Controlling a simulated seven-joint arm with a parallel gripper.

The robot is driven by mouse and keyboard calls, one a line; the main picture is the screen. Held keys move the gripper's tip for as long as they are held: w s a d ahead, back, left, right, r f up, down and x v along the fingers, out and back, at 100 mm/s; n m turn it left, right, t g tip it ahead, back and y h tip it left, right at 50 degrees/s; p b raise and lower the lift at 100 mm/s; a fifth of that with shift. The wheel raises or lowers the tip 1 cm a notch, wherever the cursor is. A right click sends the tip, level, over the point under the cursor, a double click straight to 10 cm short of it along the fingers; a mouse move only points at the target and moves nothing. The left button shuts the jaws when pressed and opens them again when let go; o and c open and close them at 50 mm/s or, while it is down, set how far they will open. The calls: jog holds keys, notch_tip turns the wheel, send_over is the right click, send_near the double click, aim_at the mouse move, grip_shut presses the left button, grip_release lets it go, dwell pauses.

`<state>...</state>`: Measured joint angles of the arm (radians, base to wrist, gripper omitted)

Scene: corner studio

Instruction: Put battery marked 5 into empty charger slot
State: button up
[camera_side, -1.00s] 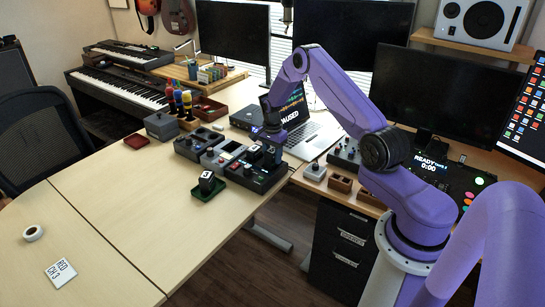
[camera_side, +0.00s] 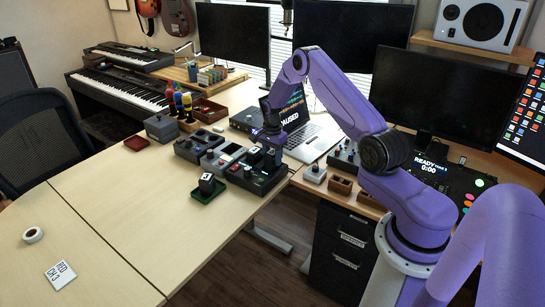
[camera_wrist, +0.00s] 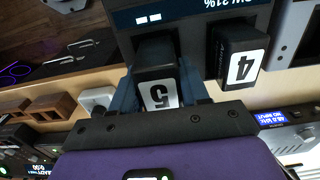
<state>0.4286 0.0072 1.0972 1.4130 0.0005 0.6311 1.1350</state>
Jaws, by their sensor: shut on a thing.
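My gripper (camera_wrist: 160,92) is shut on the black battery marked 5 (camera_wrist: 158,72), with one finger on each side of it. The battery's white label faces the wrist camera. It stands at the charger (camera_wrist: 190,18), beside the battery marked 4 (camera_wrist: 241,58), which sits in the neighbouring slot. How deep battery 5 sits is hidden. In the side view my gripper (camera_side: 270,158) is down over the right part of the charger (camera_side: 258,182), and its fingers largely hide the held battery.
A black battery in a green tray (camera_side: 208,196) stands in front of the charger; its label is too small to read. Grey devices (camera_side: 213,161) stand left of the charger, a laptop (camera_side: 318,136) behind.

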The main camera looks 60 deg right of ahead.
aim_at(272, 151)
jog(key=shift+f, duration=0.7)
jog(key=o, duration=1)
jog(key=shift+r, duration=5.45)
